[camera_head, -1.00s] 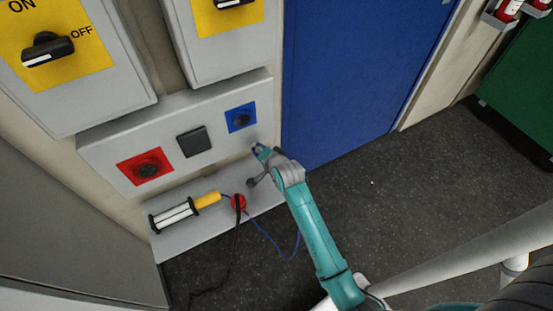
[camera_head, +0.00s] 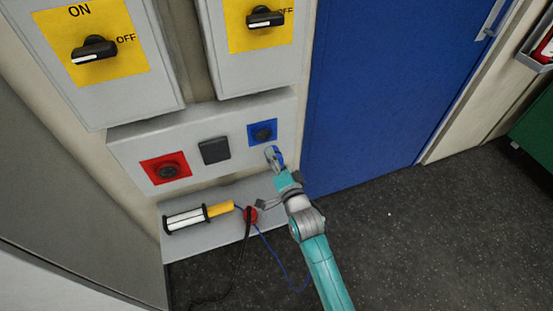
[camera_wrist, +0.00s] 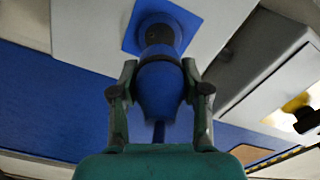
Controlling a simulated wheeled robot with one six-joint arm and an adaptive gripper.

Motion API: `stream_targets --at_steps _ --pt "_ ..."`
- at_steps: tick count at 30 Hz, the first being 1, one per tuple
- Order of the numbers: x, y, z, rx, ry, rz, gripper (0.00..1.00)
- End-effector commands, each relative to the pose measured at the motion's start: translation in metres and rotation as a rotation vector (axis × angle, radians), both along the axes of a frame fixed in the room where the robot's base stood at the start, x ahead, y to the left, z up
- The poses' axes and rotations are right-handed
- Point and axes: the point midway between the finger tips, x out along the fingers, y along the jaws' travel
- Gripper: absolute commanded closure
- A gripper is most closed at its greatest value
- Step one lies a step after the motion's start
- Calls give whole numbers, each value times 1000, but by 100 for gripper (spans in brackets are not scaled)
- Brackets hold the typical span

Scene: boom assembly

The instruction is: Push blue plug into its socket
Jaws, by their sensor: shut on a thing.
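The blue socket (camera_head: 262,132) is on a blue square plate at the right end of the grey wall box. My gripper (camera_head: 274,155) is just below and right of it. In the wrist view my gripper (camera_wrist: 160,85) is shut on the blue plug (camera_wrist: 160,88), with one finger on each side. The plug points toward the socket (camera_wrist: 158,32) and overlaps its lower part there. I cannot tell whether the plug touches the socket or is partly in it. A blue cable (camera_head: 272,250) hangs below toward the floor.
A red socket (camera_head: 166,169) and a dark square cover (camera_head: 214,150) share the box. A shelf (camera_head: 190,240) below holds a work lamp (camera_head: 197,217) and a red plug (camera_head: 250,214). A blue door (camera_head: 385,90) stands right. Switch boxes (camera_head: 92,50) hang above.

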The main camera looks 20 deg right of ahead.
Motion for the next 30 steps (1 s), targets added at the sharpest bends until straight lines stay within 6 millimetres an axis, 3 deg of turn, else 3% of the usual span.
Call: stream_targets --at_steps 8,21,30 --pt "11 0 1 0 -1 0 100" --pt "47 0 0 0 0 0 100" --pt "58 0 0 0 1 0 100"
